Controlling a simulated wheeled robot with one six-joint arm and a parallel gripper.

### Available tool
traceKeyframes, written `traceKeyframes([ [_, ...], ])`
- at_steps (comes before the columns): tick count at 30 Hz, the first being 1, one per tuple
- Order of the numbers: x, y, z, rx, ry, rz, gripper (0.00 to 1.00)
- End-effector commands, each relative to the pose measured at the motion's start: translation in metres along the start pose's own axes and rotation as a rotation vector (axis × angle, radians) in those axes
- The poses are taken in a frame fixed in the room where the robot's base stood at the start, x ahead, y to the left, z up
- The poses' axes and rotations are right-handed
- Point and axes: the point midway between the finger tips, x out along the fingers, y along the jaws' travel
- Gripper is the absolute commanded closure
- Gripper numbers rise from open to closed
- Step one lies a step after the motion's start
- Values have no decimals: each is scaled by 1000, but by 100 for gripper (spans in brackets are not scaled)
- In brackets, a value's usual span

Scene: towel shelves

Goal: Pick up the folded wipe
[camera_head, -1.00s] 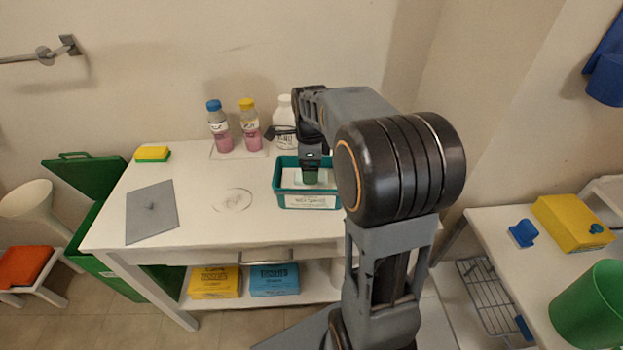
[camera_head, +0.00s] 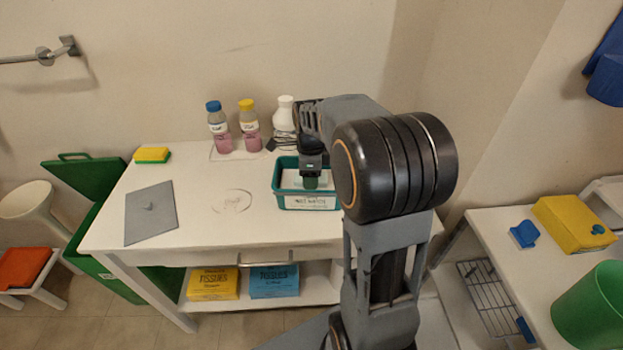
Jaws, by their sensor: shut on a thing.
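A teal box (camera_head: 277,188) with a white label on its front stands on the white table, right of the table's middle. A pale folded wipe (camera_head: 292,180) shows inside it. My gripper (camera_head: 311,183) points down into the box, its tips at the wipe. It is shut on the folded wipe, though the fingertips are small and partly hidden by the box and the wipe. My arm covers the area just right of the box.
Two pink-filled bottles (camera_head: 220,130) and a white bottle (camera_head: 284,115) stand behind the box. A yellow-green sponge (camera_head: 152,155) and a grey mat (camera_head: 150,212) lie at left. The white tabletop (camera_head: 195,185) between is mostly clear. Tissue boxes (camera_head: 213,284) sit on the lower shelf.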

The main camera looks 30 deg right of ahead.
Motion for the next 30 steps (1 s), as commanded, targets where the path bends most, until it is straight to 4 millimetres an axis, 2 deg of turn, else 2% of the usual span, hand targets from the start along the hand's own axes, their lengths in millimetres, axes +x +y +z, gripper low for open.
traceKeyframes([
  [1, 0, 0, 0, 0, 0, 0, 64],
  [3, 0, 0, 0, 0, 0, 0, 70],
  [11, -1, 0, 0, 0, 0, -1, 70],
  [16, -11, -1, 0, 0, -1, -3, 70],
  [21, -35, -1, 0, 0, -1, -5, 70],
  [30, -85, 40, 19, -4, -1, -4, 70],
])
